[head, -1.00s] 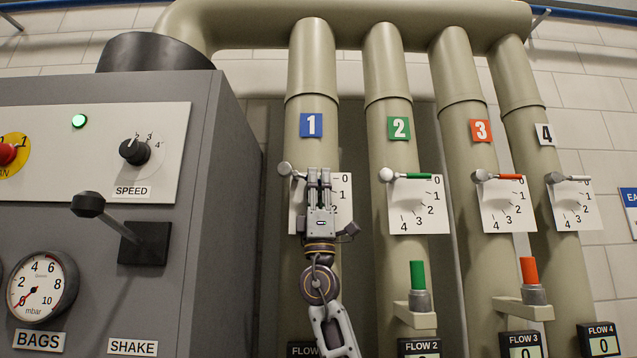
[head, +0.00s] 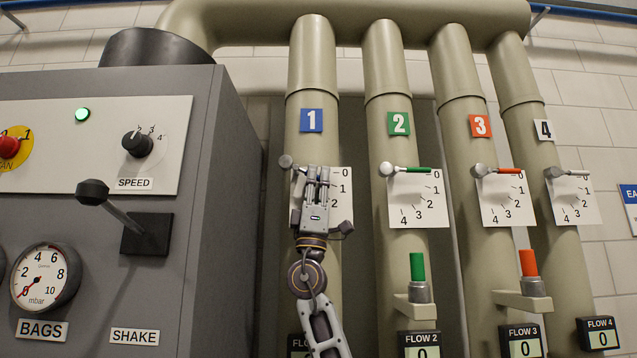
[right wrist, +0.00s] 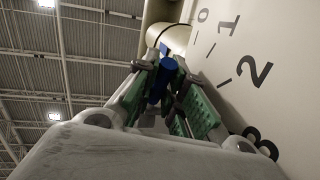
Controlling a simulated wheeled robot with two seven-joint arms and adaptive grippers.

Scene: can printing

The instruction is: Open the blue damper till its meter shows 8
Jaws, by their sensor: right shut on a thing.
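The blue damper is on pipe 1, under the blue number 1 sign (head: 311,120). Its grey pivot knob (head: 286,161) and white scale plate (head: 343,205) show. My right gripper (head: 317,174) is in front of the plate, just right of the knob, and hides the lever in the head view. In the right wrist view, the blue lever (right wrist: 169,76) is between the green-padded fingers of my right gripper (right wrist: 168,85), which is shut on it. The meter of pipe 1 (head: 297,344) is mostly behind my arm, its number hidden. My left gripper is out of view.
Green (head: 418,170), red (head: 511,171) and white (head: 575,174) damper levers sit at 0 to the right. The flow 2 meter (head: 421,352) reads 0. A grey control cabinet (head: 225,200) stands close left of pipe 1.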

